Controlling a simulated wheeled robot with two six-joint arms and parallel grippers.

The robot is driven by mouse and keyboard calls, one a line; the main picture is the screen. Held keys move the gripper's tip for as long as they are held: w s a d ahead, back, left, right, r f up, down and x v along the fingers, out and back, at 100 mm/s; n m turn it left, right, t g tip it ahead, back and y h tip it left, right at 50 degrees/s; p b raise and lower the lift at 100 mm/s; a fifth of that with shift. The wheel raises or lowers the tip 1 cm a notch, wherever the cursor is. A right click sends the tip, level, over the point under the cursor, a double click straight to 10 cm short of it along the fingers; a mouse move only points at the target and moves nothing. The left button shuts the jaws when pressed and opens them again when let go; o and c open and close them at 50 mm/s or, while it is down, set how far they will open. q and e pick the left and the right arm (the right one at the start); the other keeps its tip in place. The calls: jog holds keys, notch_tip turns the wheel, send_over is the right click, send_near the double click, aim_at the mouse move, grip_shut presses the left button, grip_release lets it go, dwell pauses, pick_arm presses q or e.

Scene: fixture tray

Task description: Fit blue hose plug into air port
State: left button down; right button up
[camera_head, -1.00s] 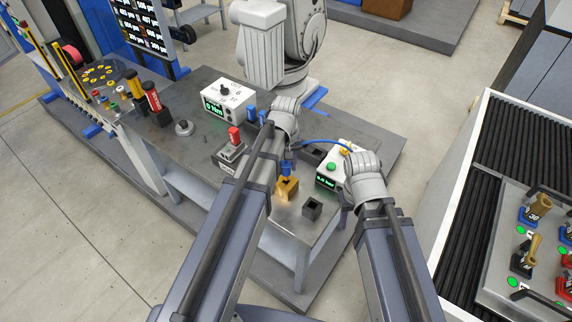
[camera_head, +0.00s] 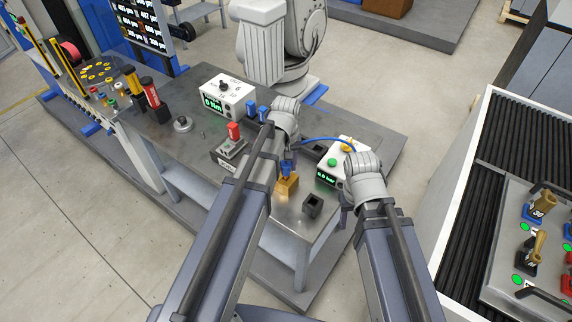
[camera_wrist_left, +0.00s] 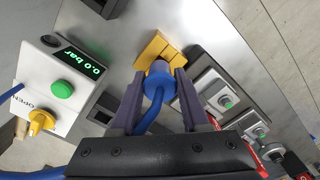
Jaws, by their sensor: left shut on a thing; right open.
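The blue hose plug (camera_head: 286,167) stands at the top of a brass-yellow block (camera_head: 288,186), which I take to hold the air port. In the left wrist view, my left gripper (camera_wrist_left: 158,88) is shut on the blue plug (camera_wrist_left: 160,75), one finger on each side. The plug's front end meets the block (camera_wrist_left: 161,46); the port opening is hidden, so I cannot tell how deep it sits. A blue hose (camera_head: 325,140) arcs to the right. My right gripper (camera_head: 347,200) is open, mostly hidden below its wrist, beside the pressure box.
A white pressure box (camera_head: 339,165) reads 0.0 bar, with a green button and yellow knob. A dark square socket (camera_head: 312,205) stands near the table's front edge. A red-topped fixture (camera_head: 232,140) and a white torque box (camera_head: 227,95) stand left and behind.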

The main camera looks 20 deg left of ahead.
pick_arm(q)
jog(key=shift+f+b, duration=0.9)
jog(key=shift+f, duration=0.05)
jog(key=shift+c, duration=1.6)
grip_release()
notch_tip(320, 180, up, 8)
jog(key=p, duration=0.8)
jog(key=shift+f, duration=0.1)
jog(key=s+d+f+m+b, duration=0.3)
jog(key=s+d+m, duration=0.1)
jog(key=s, duration=0.3)
jog(key=s+d+f+m+y+b, duration=0.1)
jog(key=s+d+f+m+b, duration=0.1)
jog(key=s+d, duration=0.4)
jog(key=s+m+b, duration=0.1)
jog(key=m, duration=0.1)
jog(key=shift+s+d+f+m, duration=0.15)
jog(key=shift+d+f+m, duration=0.1)
jog(key=shift+f+m, duration=0.15)
